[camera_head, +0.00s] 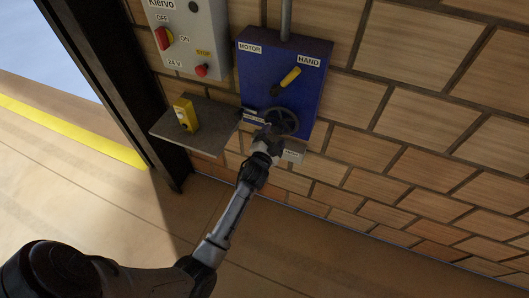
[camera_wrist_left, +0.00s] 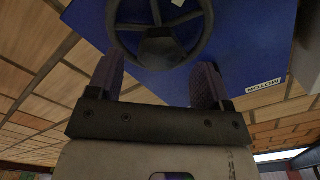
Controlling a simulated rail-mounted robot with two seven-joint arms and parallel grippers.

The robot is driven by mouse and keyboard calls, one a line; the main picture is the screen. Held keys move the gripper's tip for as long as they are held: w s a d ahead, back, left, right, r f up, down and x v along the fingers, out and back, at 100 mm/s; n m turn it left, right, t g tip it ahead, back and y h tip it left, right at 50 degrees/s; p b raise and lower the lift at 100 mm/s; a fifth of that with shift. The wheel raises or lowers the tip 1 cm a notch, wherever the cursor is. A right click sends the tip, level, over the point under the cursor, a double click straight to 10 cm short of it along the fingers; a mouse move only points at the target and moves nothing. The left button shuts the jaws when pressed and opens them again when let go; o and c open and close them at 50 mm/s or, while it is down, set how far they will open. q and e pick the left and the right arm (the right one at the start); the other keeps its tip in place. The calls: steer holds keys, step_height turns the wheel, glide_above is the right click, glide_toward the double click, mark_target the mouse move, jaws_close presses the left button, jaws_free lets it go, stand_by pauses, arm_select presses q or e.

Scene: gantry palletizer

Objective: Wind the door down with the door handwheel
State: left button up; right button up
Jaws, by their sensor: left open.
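The dark handwheel (camera_head: 289,118) is mounted low on the blue box (camera_head: 262,78) on the brick wall. It also shows at the top of the left wrist view (camera_wrist_left: 205,40), with its spokes and hub in front of the blue face. My left gripper (camera_head: 271,131) reaches up to the wheel from below. In the left wrist view my gripper (camera_wrist_left: 158,75) is open, its two fingers apart and pointing at the wheel's lower part. Whether the fingers touch the rim is unclear. The door panel itself is not visible. My right gripper is not in view.
A yellow lever (camera_head: 289,78) on the blue box tilts toward the HAND label. A grey control box (camera_head: 190,42) with red switches hangs to the left. A shelf (camera_head: 205,133) holding a yellow device (camera_head: 186,115) juts out close to my left arm. A dark doorway post (camera_head: 120,85) stands left.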

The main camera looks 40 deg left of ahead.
arm_select(q)
steer(key=v, duration=0.9)
steer(key=shift+s, duration=0.3)
steer(key=shift+d, duration=0.15)
